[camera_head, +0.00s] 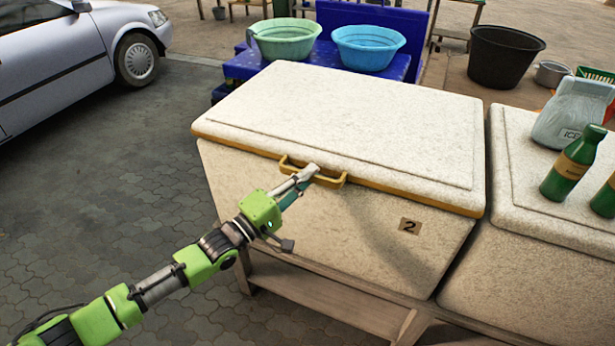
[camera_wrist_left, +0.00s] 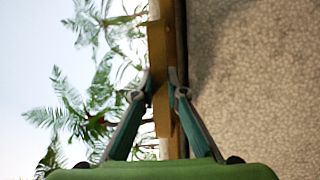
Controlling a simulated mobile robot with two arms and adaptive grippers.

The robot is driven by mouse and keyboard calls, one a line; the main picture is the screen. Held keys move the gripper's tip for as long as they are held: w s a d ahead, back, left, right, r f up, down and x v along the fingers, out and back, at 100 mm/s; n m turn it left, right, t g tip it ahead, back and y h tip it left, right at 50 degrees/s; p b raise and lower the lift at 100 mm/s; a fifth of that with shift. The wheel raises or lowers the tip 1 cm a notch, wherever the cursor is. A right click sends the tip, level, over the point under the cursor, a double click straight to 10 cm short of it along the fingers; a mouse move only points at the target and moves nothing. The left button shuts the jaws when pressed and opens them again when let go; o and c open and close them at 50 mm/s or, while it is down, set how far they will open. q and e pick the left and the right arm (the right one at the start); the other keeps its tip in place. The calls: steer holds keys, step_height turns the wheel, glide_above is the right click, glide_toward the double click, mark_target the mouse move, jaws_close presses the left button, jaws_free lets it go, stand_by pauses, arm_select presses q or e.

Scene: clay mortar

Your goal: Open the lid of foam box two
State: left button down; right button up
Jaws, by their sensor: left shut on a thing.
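Foam box two (camera_head: 330,215) is a large speckled white box with a "2" label on its front. Its lid (camera_head: 350,120) lies flat on top, with a yellow rim and a yellow handle (camera_head: 330,180) at the front edge. My left gripper (camera_head: 310,171) reaches in from the left and is shut on the handle. In the left wrist view, the fingers of my left gripper (camera_wrist_left: 162,80) sit on either side of the yellow handle (camera_wrist_left: 161,110), with the speckled box front to the right. My right gripper is not in view.
A second foam box (camera_head: 545,250) stands close on the right, with green bottles (camera_head: 573,162) and an ice bag (camera_head: 572,112) on its lid. Green (camera_head: 287,40) and blue (camera_head: 368,47) basins stand behind on a blue surface. Open pavement (camera_head: 110,190) lies to the left, with a parked car (camera_head: 70,55).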

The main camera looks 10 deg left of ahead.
arm_select(q)
steer(key=w+d+r+p, duration=0.1)
steer(key=w+r+p, duration=0.3)
steer(key=r, duration=0.6)
steer(key=w+d+r+p, duration=0.1)
steer(key=w+r+p, duration=0.2)
steer(key=r, duration=0.8)
steer(key=w+d+r+p, duration=0.1)
steer(key=w+r+p, duration=0.3)
steer(key=r, duration=0.7)
steer(key=shift+w+d+n+g+y+p, duration=0.3)
steer(key=shift+d+g+y+p, duration=0.1)
steer(key=shift+p, duration=0.75)
